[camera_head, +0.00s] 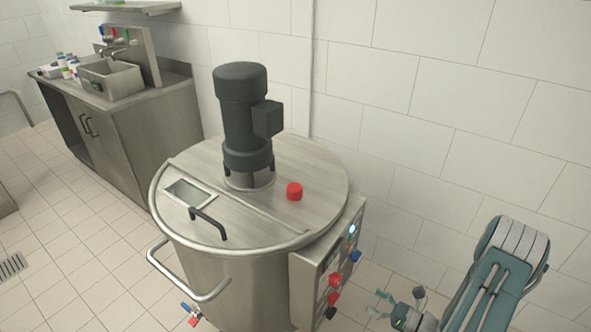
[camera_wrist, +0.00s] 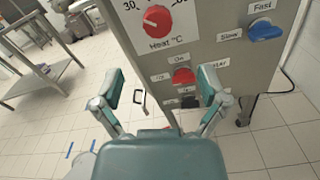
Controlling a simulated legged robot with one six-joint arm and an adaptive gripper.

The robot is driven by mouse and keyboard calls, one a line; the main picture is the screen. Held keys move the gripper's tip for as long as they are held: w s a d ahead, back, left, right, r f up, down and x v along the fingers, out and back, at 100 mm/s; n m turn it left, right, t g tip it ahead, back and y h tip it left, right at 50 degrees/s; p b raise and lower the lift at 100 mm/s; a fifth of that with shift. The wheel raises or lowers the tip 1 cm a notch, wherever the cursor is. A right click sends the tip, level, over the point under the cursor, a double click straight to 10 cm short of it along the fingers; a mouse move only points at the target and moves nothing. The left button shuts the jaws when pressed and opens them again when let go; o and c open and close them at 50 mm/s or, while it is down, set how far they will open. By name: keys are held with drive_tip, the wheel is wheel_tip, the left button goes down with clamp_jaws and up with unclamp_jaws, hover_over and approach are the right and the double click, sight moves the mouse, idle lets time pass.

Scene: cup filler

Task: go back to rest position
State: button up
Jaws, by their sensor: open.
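My gripper (camera_head: 382,304) is at the lower right in the head view, to the right of the mixing tank's control panel (camera_head: 326,272). In the wrist view my gripper (camera_wrist: 162,90) is open, its two fingers spread apart with nothing between them. Beyond the fingers is the control panel, with a red heat knob (camera_wrist: 157,21), a blue slow/fast knob (camera_wrist: 265,30) and a red knob under the label "On" (camera_wrist: 183,76). The fingers appear apart from the panel, though the exact gap cannot be told.
The steel tank (camera_head: 240,290) has a motor (camera_head: 242,115), a lid handle (camera_head: 208,222) and a red cap (camera_head: 294,191) on top. A side rail (camera_head: 190,292) juts out left. A sink counter (camera_head: 150,125) stands at the back left. A tiled wall (camera_head: 440,110) is behind.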

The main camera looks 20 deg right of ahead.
drive_tip(key=a+r+n+g, duration=1.3)
drive_tip(key=r+n, duration=0.3)
drive_tip(key=r, duration=0.1)
drive_tip(key=s+a+r+n+t+h, duration=0.2)
drive_tip(key=s+a+r+n+h, duration=0.1)
drive_tip(key=s+r+n+h, duration=0.2)
drive_tip(key=s+a+r+n+t+h, duration=0.2)
drive_tip(key=s+a+r+n+h, duration=0.2)
drive_tip(key=r+n, duration=0.6)
wheel_tip(320, 180, up, 2)
drive_tip(key=shift+s+r+h, duration=0.1)
drive_tip(key=shift+s+h, duration=0.4)
drive_tip(key=shift+h, duration=0.5)
drive_tip(key=shift+a, duration=0.1)
